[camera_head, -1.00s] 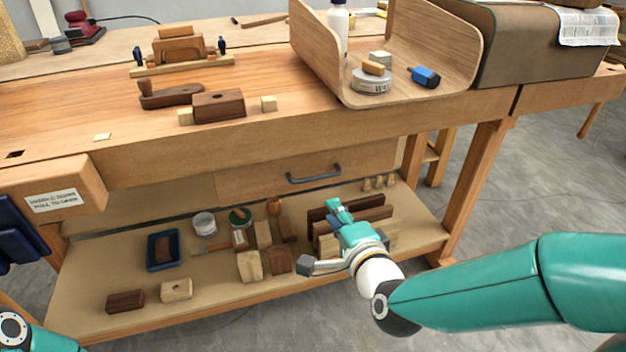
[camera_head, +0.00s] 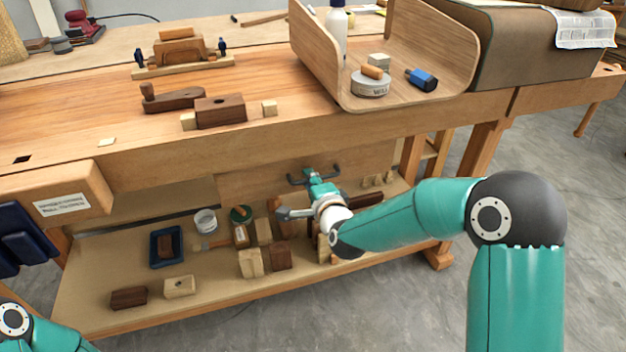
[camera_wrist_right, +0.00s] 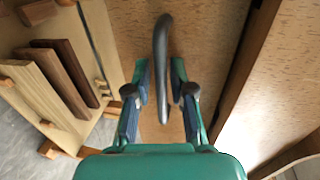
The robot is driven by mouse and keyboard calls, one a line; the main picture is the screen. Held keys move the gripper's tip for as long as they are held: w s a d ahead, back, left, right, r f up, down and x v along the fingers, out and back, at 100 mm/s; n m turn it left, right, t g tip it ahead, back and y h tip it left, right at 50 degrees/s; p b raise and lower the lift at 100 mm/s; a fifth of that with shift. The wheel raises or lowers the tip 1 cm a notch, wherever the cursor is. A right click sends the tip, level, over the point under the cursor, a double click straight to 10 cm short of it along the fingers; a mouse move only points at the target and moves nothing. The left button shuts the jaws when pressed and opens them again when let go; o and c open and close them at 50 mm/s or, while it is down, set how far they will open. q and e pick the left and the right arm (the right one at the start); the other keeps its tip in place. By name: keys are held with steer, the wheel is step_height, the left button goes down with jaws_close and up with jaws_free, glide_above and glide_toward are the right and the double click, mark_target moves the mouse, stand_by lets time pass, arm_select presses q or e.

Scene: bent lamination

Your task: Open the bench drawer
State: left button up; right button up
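The bench drawer (camera_head: 370,156) is under the worktop, its front apparently flush with the bench. It also fills much of the right wrist view (camera_wrist_right: 215,45). Its dark curved bar handle (camera_wrist_right: 162,55) runs lengthwise between my right gripper's fingers. My right gripper (camera_wrist_right: 160,80) is open, with one finger on each side of the bar and visible gaps to it. In the head view the right gripper (camera_head: 316,178) is at the drawer front and partly hides the handle. My left gripper is not in view; only part of that arm shows at bottom left.
The lower shelf (camera_head: 215,295) beneath the drawer holds wood blocks (camera_head: 250,263), a blue tray (camera_head: 152,250), tins and upright boards (camera_wrist_right: 70,70). A curved wooden form (camera_head: 445,45) stands on the worktop (camera_head: 60,120). Open floor (camera_head: 400,310) lies in front on the right.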

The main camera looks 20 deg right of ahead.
steer(key=shift+w+f, duration=0.1)
steer(key=shift+w, duration=0.15)
jaws_close()
